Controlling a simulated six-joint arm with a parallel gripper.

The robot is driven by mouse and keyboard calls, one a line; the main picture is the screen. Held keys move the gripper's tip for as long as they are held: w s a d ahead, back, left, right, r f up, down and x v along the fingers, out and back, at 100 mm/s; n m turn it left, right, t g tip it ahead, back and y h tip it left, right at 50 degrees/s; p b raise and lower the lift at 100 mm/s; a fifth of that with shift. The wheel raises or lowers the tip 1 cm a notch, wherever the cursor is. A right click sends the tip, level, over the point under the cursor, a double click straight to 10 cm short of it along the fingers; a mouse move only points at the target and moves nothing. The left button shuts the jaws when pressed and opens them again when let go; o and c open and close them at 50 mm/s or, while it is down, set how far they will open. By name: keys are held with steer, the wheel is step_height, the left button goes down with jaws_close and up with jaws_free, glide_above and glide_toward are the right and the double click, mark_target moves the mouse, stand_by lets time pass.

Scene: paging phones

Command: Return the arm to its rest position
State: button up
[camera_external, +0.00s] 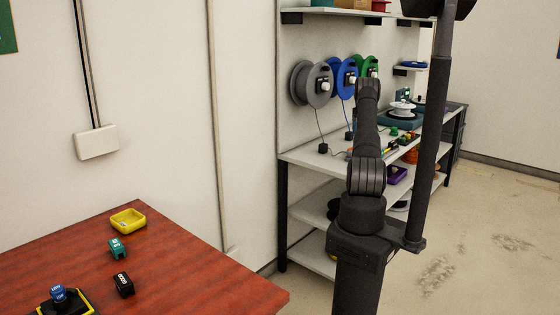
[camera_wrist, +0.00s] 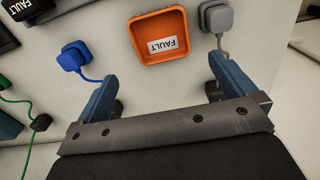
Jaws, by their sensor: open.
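My arm (camera_external: 366,180) stands upright in front of the white workbench in the external view, bent at the top. The fingers are hidden there by the arm. In the wrist view my gripper (camera_wrist: 160,72) has its two blue-grey fingers wide apart with nothing held between them. An orange tray (camera_wrist: 138,32) with a white FAULT label lies beyond the fingers, apart from them. The tray shows only its label inside.
A blue plug (camera_wrist: 74,58) and a grey plug (camera_wrist: 216,17) flank the tray; a black FAULT block (camera_wrist: 27,8) is at the corner. Cable spools (camera_external: 312,84) hang behind the bench (camera_external: 300,158). A red table (camera_external: 190,270) holds a yellow tray (camera_external: 128,221) and small blocks. A dark post (camera_external: 432,130) stands beside my arm.

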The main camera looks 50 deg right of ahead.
step_height(320, 180, down, 13)
steer(key=shift+r, duration=0.1)
step_height(320, 180, up, 3)
steer(key=shift+r, duration=0.65)
steer(key=shift+f, duration=0.1)
